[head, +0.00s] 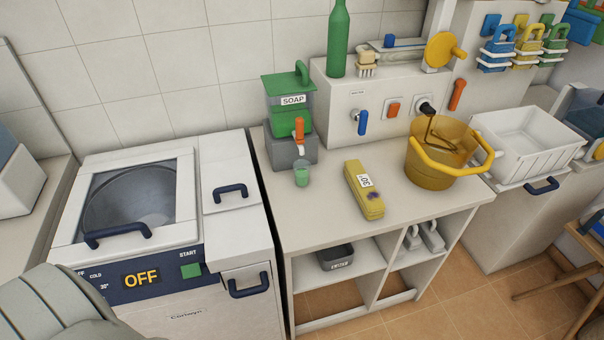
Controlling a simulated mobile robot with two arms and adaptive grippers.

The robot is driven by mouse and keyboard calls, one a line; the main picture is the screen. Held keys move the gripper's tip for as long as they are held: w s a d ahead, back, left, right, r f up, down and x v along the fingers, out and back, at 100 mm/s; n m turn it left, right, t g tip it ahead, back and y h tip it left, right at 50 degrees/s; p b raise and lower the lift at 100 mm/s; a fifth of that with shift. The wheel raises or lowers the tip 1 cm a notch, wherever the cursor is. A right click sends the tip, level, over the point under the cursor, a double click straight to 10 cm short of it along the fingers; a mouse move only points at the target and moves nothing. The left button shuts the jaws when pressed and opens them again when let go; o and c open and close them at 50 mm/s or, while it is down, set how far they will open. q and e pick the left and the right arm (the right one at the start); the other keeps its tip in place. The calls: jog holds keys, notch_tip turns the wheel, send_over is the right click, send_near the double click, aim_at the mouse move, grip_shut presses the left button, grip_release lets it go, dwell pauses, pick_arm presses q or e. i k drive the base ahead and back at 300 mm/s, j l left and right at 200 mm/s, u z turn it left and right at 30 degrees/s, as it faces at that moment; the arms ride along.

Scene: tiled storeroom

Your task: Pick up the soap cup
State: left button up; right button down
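A small cup (302,177) with green in it stands upright on the white counter (325,218). It is in front of the grey base (291,152) of a green soap dispenser (289,110) labelled SOAP, below the dispenser's orange tap (299,130). The cup is small in the picture, and I cannot tell how full it is. Neither of my grippers is in view. A grey ribbed part at the lower left looks like my own arm.
A washing machine (140,240) showing OFF stands left of the counter. The counter's front left is clear. A green bottle (338,40) stands higher up behind.

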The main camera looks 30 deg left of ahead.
aim_at(301, 167)
jog(key=i+l+u, duration=0.45)
jog(key=i+l, duration=0.7)
jog(key=k+l, duration=0.05)
jog(key=l, duration=0.05)
